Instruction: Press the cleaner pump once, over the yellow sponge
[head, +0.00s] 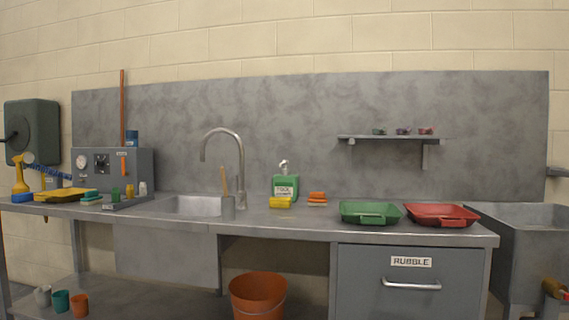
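The cleaner pump (285,186) is a green bottle with a pale label and a light pump head (284,166) on top. It stands upright on the grey counter, right of the sink. The yellow sponge (280,203) lies on the counter right in front of the bottle's base. From here I cannot tell whether the two touch, or whether the spout is over the sponge. Neither of my grippers shows in the head view.
An orange bucket (258,297) stands below the counter.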

